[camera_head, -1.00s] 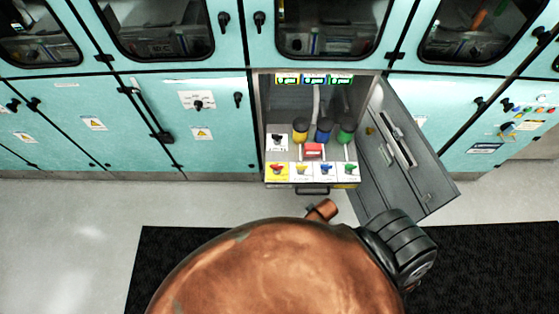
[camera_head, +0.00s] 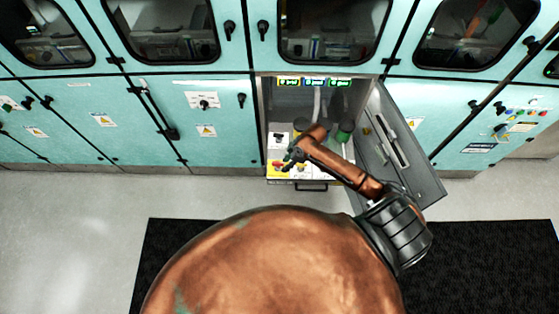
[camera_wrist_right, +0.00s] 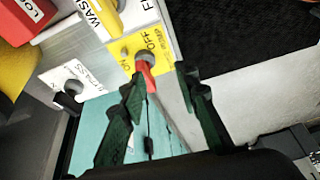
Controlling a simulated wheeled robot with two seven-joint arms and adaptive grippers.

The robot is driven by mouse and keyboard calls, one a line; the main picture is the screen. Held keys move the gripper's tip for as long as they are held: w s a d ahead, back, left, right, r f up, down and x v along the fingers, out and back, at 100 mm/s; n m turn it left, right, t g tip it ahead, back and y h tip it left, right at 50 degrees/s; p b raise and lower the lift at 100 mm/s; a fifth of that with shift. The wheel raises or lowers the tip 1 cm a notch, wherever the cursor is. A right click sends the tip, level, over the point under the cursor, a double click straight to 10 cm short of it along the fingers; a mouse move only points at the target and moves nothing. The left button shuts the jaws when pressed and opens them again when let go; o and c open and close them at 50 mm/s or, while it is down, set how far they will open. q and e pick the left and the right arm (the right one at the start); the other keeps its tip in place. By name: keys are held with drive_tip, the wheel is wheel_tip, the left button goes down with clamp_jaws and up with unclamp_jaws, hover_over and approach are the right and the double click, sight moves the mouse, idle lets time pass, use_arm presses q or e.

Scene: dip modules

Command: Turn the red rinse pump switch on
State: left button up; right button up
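The red rinse pump switch (camera_wrist_right: 145,72) sits on a yellow plate (camera_wrist_right: 166,44) marked ON and OFF in the right wrist view. I cannot tell its setting. My right gripper (camera_wrist_right: 160,76) is open, with dark green fingers. The switch is near the tip of the left-hand finger in that view; I cannot tell whether they touch. My left gripper is not in view.
A neighbouring yellow switch (camera_wrist_right: 110,10), a black switch (camera_wrist_right: 73,88) on a white plate and a red box (camera_wrist_right: 22,18) are close by. The open grey cabinet door (camera_head: 400,150) stands right of my arm. A green-topped bottle (camera_head: 344,131) is behind it.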

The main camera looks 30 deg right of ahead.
sight(279, 163)
drive_tip(key=shift+n, duration=0.5)
drive_tip(key=w+f, duration=0.1)
drive_tip(key=w, duration=0.1)
drive_tip(key=w+a+f, duration=0.1)
drive_tip(key=w+f, duration=0.1)
drive_tip(key=shift+w+a+f, duration=0.15)
drive_tip(key=shift+w+f, duration=0.05)
drive_tip(key=shift+f, duration=0.4)
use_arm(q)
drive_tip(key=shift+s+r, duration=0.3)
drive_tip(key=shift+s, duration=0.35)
use_arm(e)
drive_tip(key=shift+c, duration=0.4)
clamp_jaws()
